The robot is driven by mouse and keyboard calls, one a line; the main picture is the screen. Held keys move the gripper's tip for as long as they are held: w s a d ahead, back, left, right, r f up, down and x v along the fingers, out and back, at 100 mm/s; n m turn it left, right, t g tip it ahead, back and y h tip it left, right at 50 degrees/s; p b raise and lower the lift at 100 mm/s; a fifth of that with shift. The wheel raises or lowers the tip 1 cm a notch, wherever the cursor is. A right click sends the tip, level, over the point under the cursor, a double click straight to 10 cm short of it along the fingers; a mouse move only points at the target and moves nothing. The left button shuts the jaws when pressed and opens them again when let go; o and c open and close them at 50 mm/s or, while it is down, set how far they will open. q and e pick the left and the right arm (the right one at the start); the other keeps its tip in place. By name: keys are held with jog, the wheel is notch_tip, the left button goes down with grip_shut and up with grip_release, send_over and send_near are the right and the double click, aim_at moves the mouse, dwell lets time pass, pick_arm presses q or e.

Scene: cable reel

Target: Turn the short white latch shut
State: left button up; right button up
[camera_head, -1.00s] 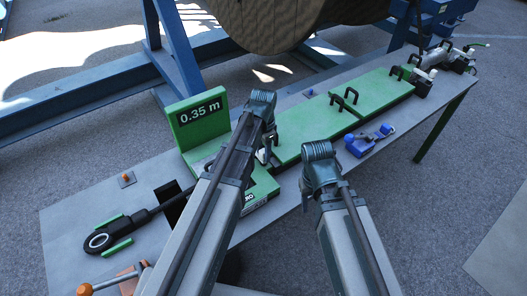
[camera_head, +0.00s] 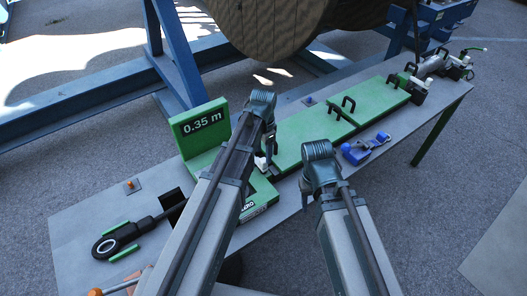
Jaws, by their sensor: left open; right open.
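Small white parts show at the far right end of the bench, one (camera_head: 419,83) beside the green plate and another (camera_head: 464,61) at the bench's end. Another small white piece (camera_head: 261,162) shows beside my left arm. I cannot tell which is the short latch or how far any is turned.
The grey bench (camera_head: 90,208) carries long green plates (camera_head: 310,135) with black handles and a blue ratchet-like part (camera_head: 362,149). A black cable eye (camera_head: 107,246) lies at left. A large reel (camera_head: 270,25) on a blue frame (camera_head: 172,55) stands behind.

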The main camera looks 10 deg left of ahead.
aim_at(263, 160)
pick_arm(q)
notch_tip(263, 160, up, 9)
jog(key=p, duration=0.7)
jog(key=shift+p, duration=0.3)
jog(key=shift+f, duration=0.1)
jog(key=s+d+f+n+b, duration=0.1)
jog(key=s+d+n, duration=0.1)
jog(key=s, duration=0.6)
jog(key=s+d+f+n+y+b, duration=0.1)
jog(key=s+d+f+n+b, duration=0.1)
jog(key=s, duration=0.7)
jog(key=shift+s+d+n, duration=0.25)
jog(key=shift+d+n, duration=0.45)
jog(key=shift+d, duration=0.4)
